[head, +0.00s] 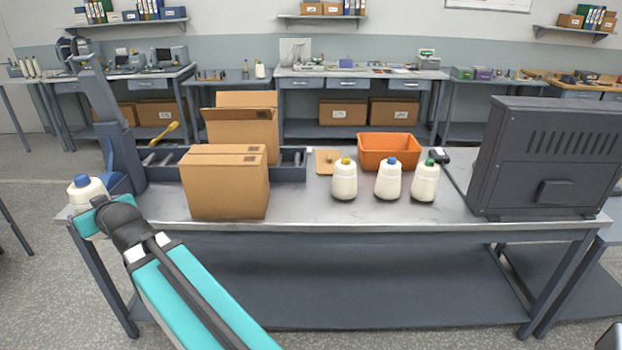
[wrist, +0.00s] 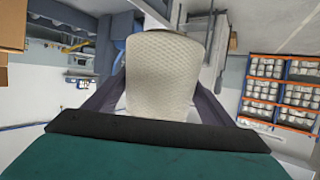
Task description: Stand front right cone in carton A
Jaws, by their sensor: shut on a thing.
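My gripper (head: 92,212) is at the left end of the table, shut on a white cone with a blue top (head: 90,188). In the wrist view the pale, textured cone (wrist: 163,75) fills the space between the fingers. In the head view it looks nearly upright, in front of the blue-grey machine post. A closed brown carton (head: 226,185) stands to its right, and a carton with a raised flap (head: 243,122) stands behind that one. No letter is readable on either carton, and their insides are hidden.
Three cones stand right of the cartons, with yellow (head: 344,180), blue (head: 388,180) and green (head: 425,182) tops. Behind them is an orange bin (head: 389,151). A large dark machine (head: 548,160) fills the table's right end.

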